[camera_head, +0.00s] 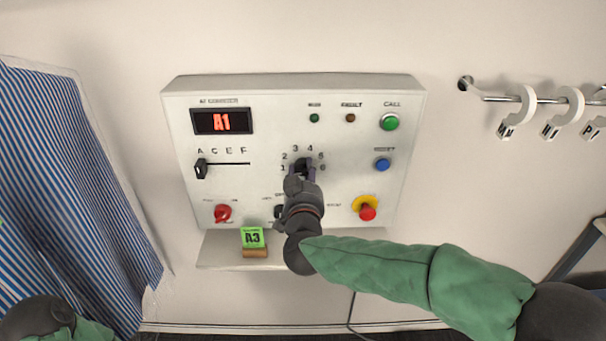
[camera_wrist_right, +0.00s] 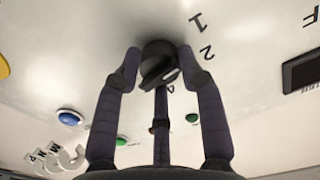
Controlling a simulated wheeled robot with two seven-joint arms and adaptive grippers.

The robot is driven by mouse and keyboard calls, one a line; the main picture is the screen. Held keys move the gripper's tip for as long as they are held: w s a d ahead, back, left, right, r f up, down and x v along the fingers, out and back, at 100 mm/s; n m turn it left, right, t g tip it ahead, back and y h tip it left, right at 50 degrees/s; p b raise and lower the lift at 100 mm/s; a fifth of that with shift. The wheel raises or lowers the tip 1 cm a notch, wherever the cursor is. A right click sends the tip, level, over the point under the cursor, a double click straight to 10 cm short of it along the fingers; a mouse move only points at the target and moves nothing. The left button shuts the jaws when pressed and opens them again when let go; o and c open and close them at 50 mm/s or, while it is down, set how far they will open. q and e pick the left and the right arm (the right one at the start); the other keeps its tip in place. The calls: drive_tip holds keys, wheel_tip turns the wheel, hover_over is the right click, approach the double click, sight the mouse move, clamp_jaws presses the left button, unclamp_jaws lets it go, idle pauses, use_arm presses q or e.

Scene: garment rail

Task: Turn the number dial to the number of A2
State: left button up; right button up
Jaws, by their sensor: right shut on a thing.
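The number dial (camera_wrist_right: 158,60) is a dark round knob on the white panel (camera_head: 270,140), with the numbers 1 to 6 around it. My right gripper (camera_head: 303,173) is at the dial and covers most of it in the head view. In the right wrist view my right gripper (camera_wrist_right: 160,68) has its two fingers on either side of the knob, shut on it. The display (camera_head: 222,121) reads A1 in red. The letter slider (camera_head: 201,169) stands at A, at the left end of its slot. My left gripper is out of view.
A green card (camera_head: 253,238) reading A3 stands in a wooden holder on the shelf (camera_head: 215,254). A red knob (camera_head: 222,213), green button (camera_head: 389,122), blue button (camera_head: 382,165) and red stop button (camera_head: 367,208) surround the dial. Striped cloth (camera_head: 70,200) hangs left; a rail (camera_head: 495,98) with hooks is right.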

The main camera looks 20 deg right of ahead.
drive_tip(key=m+b, duration=0.1)
drive_tip(key=m, duration=0.2)
drive_tip(key=shift+f+m, duration=0.1)
drive_tip(key=shift+m, duration=0.2)
drive_tip(key=shift+m+b, duration=0.75)
drive_tip(key=shift+m, duration=0.85)
drive_tip(key=o, duration=1.1)
drive_tip(key=shift+o, duration=0.2)
drive_tip(key=shift+s+a, duration=0.2)
drive_tip(key=shift+s, duration=0.35)
drive_tip(key=v, duration=1)
drive_tip(key=shift+s, duration=0.4)
